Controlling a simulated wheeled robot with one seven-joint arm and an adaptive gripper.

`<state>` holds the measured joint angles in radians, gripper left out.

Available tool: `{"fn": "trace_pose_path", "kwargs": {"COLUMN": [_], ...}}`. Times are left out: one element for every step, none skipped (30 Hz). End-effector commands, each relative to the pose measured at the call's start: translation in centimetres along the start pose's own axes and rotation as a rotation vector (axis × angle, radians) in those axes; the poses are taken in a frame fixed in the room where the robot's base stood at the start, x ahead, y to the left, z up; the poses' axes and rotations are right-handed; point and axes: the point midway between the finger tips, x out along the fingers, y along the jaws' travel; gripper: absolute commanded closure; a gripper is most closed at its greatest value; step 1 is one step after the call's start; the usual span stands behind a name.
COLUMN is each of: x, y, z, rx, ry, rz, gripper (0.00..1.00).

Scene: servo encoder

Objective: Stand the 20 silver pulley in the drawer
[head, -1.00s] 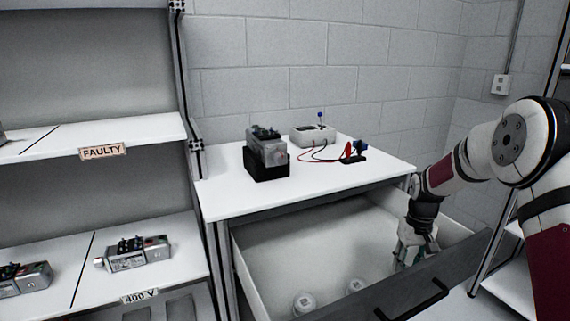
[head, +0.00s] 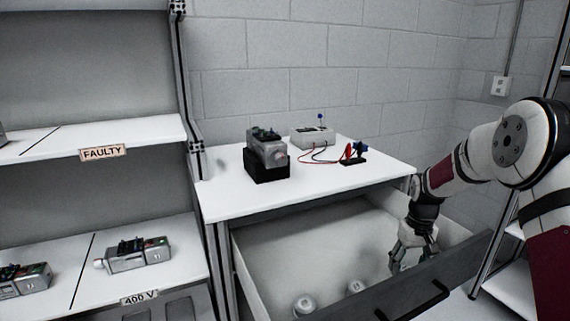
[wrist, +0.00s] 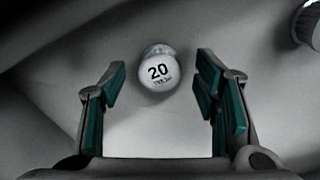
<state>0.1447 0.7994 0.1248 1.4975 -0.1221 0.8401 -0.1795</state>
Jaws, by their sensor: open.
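The silver pulley marked 20 (wrist: 159,69) is in the drawer (head: 330,237), its round numbered face toward the wrist camera. It appears to stand on the drawer floor. My gripper (head: 411,262) is down inside the open drawer at its right side. In the wrist view its fingers (wrist: 161,78) are spread, one on each side of the pulley, with a gap on both sides. In the head view I cannot make out this pulley; the gripper and drawer front cover that spot.
Two other silver pulleys stand in the drawer, one (head: 304,305) near the front left and one (head: 355,287) nearer the middle. The dark drawer front (head: 448,274) rises close to my gripper. The tabletop (head: 225,199) above holds a motor unit (head: 268,151) and a tester (head: 312,136).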

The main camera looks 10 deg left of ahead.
Motion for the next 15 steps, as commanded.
{"fn": "trace_pose_path", "kwargs": {"x": [1.2, 1.1, 1.0, 0.9, 0.7, 0.3, -0.1, -0.5, -1.3, -1.9, -2.6, -3.5, -4.3, -5.0, -5.8], "y": [-0.1, -0.1, -0.1, -0.1, -0.1, -0.1, -0.1, -0.1, -0.1, -0.1, -0.1, -0.1, -0.1, -0.1, -0.1], "z": [0.5, 0.5, 0.5, 0.5, 0.4, 0.4, 0.4, 0.4, 0.4, 0.3, 0.3, 0.2, 0.2, 0.2, 0.2], "rx": [0.001, 0.001, 0.001, 0.001, 0.001, 0.001, 0.001, 0.001, 0.001, 0.001, 0.001, 0.001, 0.001, 0.000, 0.000], "ry": [-0.015, -0.015, -0.014, -0.014, -0.013, -0.013, -0.013, -0.012, -0.010, -0.008, -0.007, -0.005, -0.004, -0.003, -0.002], "rz": [-0.006, -0.006, -0.006, -0.006, -0.006, -0.006, -0.006, -0.005, -0.005, -0.004, -0.004, -0.003, -0.002, -0.002, -0.001], "gripper": [0.44, 0.44, 0.44, 0.44, 0.44, 0.44, 0.44, 0.44, 0.44, 0.44, 0.44, 0.44, 0.44, 0.44, 0.44]}}
